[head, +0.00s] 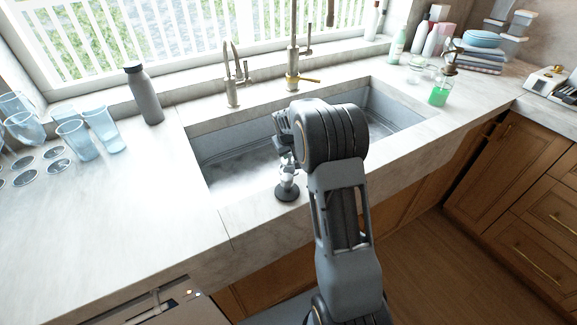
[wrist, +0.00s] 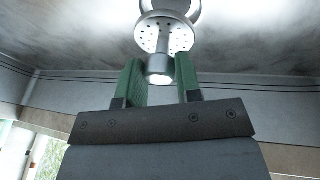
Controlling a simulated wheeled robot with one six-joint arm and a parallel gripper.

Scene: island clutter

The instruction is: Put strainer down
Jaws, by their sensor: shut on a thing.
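The strainer (wrist: 165,38) is a silver metal piece with a perforated disc and a short stem. It fills the top middle of the wrist view, and its wider end is cut off by the frame. My gripper (wrist: 160,72) has green-padded fingers shut on the stem. In the head view my gripper (head: 288,168) points down at the near side of the sink, and the strainer (head: 286,192) shows below it as a dark round disc. The disc overlaps the sink's front rim in the picture; I cannot tell whether it touches anything. My arm hides part of the sink.
The grey sink basin (head: 240,165) looks empty where visible. Gold faucets (head: 291,75) stand behind it. A grey bottle (head: 144,95) and blue glasses (head: 102,128) stand left. A green soap bottle (head: 439,95) stands right. The left counter (head: 120,205) has clear room in front.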

